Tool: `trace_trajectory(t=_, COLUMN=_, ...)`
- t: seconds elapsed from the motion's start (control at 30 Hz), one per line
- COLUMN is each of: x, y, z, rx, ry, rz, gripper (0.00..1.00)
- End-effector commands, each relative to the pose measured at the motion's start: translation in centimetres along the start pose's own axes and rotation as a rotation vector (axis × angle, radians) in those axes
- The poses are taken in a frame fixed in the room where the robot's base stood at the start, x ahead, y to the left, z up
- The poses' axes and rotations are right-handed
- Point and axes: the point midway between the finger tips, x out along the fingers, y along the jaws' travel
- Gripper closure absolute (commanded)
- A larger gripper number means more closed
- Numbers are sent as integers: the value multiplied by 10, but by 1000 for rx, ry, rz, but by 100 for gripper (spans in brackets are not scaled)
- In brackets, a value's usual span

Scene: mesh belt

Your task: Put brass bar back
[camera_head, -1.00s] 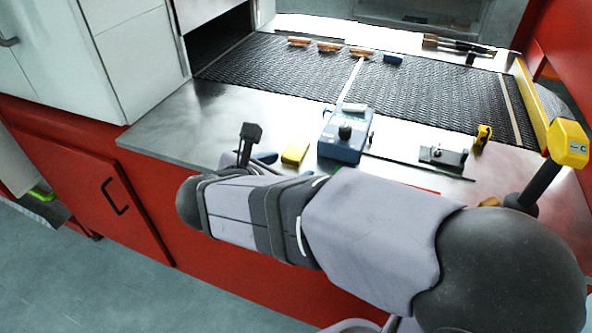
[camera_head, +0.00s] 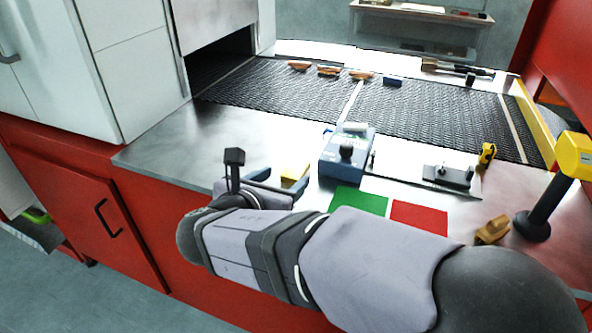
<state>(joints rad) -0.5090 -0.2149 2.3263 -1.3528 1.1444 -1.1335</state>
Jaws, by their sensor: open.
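A yellow block (camera_head: 295,172), which looks like the brass bar, lies on the metal counter left of the blue box. My gripper (camera_head: 282,178) is open, its blue fingers pointing right at the block. The nearer finger overlaps the block's lower edge in the picture. I cannot tell whether the block is between the fingers or touched by them.
The blue box (camera_head: 346,154) with a black knob stands close right of the block. Green (camera_head: 358,201) and red (camera_head: 419,217) squares lie in front. The black mesh belt (camera_head: 290,95) carries several small pieces. The post (camera_head: 545,205) rises at right. The counter at left is clear.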

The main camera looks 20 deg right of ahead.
Motion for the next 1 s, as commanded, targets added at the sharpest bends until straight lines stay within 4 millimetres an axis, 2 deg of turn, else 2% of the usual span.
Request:
trace_trajectory(t=0.4, x=46, y=2, z=-7, rx=0, ry=1, rz=-4, gripper=44)
trace_trajectory(t=0.73, x=50, y=3, z=-6, rx=1, ry=1, rz=0, gripper=44)
trace_trajectory(t=0.97, x=49, y=3, z=-6, rx=1, ry=1, rz=0, gripper=99)
trace_trajectory(t=1.0, x=49, y=4, z=-5, rx=2, ry=-2, rz=0, gripper=100)
